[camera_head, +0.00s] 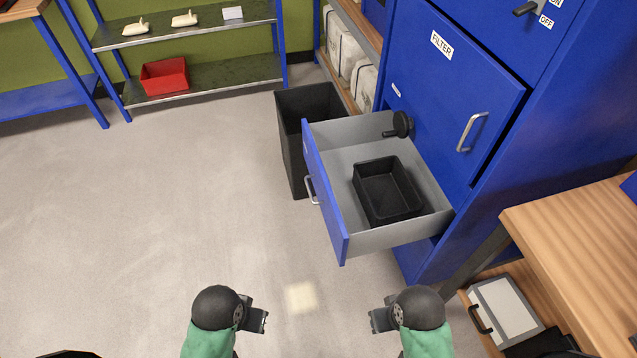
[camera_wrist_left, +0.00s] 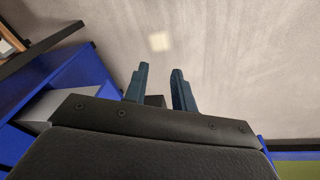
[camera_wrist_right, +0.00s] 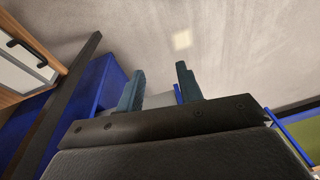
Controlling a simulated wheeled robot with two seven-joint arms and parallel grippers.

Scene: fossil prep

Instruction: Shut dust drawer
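The dust drawer (camera_head: 328,195) is pulled well out of the blue cabinet (camera_head: 445,85) in the head view. It has a blue front, grey walls and a metal handle (camera_head: 311,190) on its front, which faces left. A black bin (camera_head: 388,190) sits inside it. My left gripper (camera_head: 260,321) is at the bottom centre of the head view, clear of the drawer. My right gripper (camera_head: 377,320) is to its right, below the drawer's near side in the picture. The left wrist view (camera_wrist_left: 160,70) and right wrist view (camera_wrist_right: 160,70) show both grippers' fingers apart and nothing between them.
A black waste bin (camera_head: 295,150) stands behind the drawer front. A filter door (camera_head: 450,90) and black knob (camera_head: 400,125) are on the cabinet. A wooden workbench (camera_head: 580,240) is at right, with a white case (camera_head: 505,308) below. Floor left of the drawer is clear.

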